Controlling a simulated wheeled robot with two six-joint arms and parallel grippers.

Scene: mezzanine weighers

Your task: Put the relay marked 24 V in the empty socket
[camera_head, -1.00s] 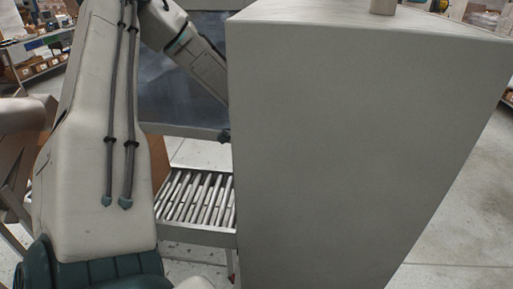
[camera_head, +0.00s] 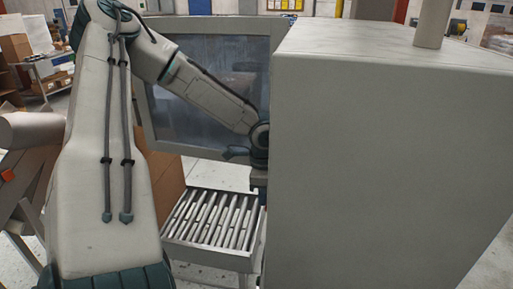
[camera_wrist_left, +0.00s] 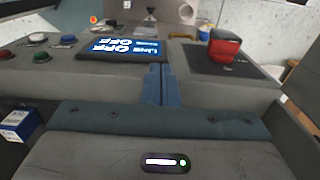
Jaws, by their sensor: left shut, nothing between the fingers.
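My left gripper (camera_wrist_left: 159,70) is shut and empty in the left wrist view, its blue-grey fingers over a grey control panel (camera_wrist_left: 205,84). In the head view its dark end is at the left edge of the big grey cabinet, which partly hides it. A blue and white box (camera_wrist_left: 17,124) sits at the left edge of the wrist view; its marking is too small to read, and I cannot tell whether it is the relay. No empty socket can be made out. My right gripper is not in view.
The panel has a lit display (camera_wrist_left: 121,46) with inverted text, several coloured buttons (camera_wrist_left: 39,57) and a red switch-like part (camera_wrist_left: 224,48) on a black plate. The grey cabinet (camera_head: 385,150) fills the head view's right. A roller conveyor (camera_head: 213,220) stands left of it.

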